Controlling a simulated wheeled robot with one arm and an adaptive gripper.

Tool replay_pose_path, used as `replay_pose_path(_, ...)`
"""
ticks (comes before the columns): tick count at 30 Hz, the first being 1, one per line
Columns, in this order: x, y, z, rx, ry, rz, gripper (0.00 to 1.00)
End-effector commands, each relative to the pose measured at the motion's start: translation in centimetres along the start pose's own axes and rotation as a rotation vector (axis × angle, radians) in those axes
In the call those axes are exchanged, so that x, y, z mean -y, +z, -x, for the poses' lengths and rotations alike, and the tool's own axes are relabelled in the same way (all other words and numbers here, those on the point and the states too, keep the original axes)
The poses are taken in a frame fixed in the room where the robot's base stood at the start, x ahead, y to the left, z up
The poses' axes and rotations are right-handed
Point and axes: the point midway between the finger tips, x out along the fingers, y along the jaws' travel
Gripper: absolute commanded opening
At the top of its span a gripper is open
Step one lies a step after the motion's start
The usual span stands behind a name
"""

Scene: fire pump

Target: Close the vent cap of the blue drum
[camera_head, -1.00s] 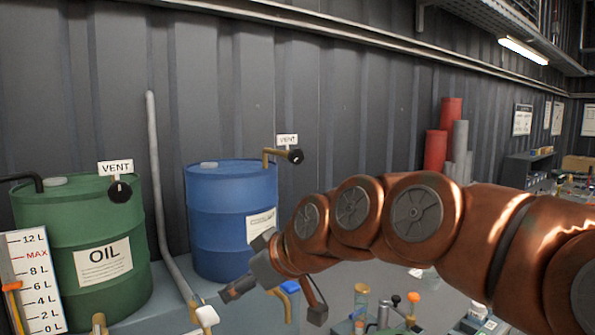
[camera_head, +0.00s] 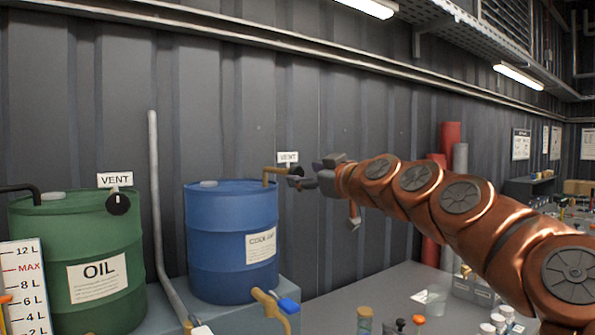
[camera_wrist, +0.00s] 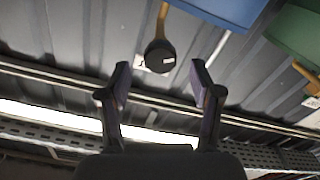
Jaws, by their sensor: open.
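The blue drum (camera_head: 215,240) stands upright against the wall, left of centre in the head view. A brass vent pipe (camera_head: 268,174) rises from its top and bends right to a black vent cap (camera_head: 296,171), below a white VENT tag (camera_head: 288,157). In the wrist view the black cap (camera_wrist: 160,56) lies ahead, between the directions of the two fingers. My gripper (camera_head: 309,174) is open, just right of the cap in the head view; its empty fingers also show in the wrist view (camera_wrist: 160,72).
A green OIL drum (camera_head: 95,262) with its own VENT tag and black cap (camera_head: 118,204) stands left. A grey pipe (camera_head: 157,200) rises between the drums. Bottles and small items stand on the bench lower right. The wall is close behind the drums.

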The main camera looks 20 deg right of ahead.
Motion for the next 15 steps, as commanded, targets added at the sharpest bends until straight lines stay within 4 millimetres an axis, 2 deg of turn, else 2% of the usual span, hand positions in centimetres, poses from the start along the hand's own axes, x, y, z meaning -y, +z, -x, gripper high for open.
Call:
replay_pose_path(6,0.1,0.0,-2.7,0.003,-0.003,-0.001,0.64)
replay_pose_path(15,0.0,0.0,-3.8,0.0,0.001,0.0,0.64)
